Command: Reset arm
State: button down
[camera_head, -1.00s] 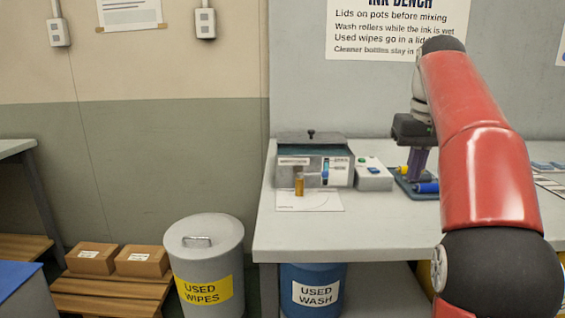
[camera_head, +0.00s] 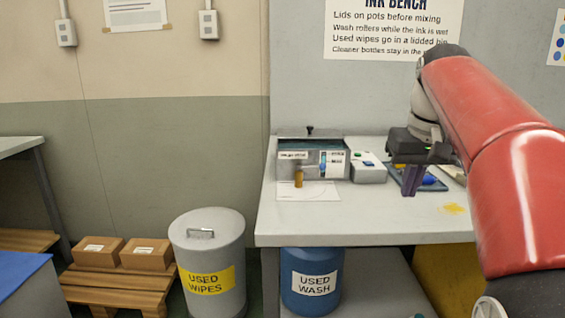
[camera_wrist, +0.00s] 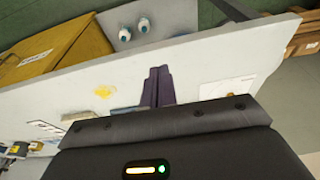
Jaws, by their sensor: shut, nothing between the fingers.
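My gripper (camera_head: 412,181) is over the right part of the grey bench (camera_head: 385,217) in the head view, its purple fingers pointing down. In the wrist view my gripper (camera_wrist: 159,74) has its two fingers together with nothing between them. Behind it a blue tray (camera_head: 434,180) with a blue roller (camera_head: 429,180) is partly hidden by the gripper and fingers. My red arm covers the right side of the head view.
A grey machine (camera_head: 312,161), a control box (camera_head: 369,173) and an amber vial (camera_head: 298,178) stand on the bench. A yellow stain (camera_head: 453,208) marks its front. The front-middle benchtop is clear.

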jog(key=s+a+f+t, duration=0.1)
jog(key=s+a+f, duration=0.3)
jog(key=s+f, duration=0.6)
jog(key=s+a+f+t, duration=0.2)
jog(key=s+a+f, duration=0.2)
jog(key=s+f, duration=0.6)
jog(key=shift+s+f, duration=0.35)
jog(key=shift+f, duration=0.15)
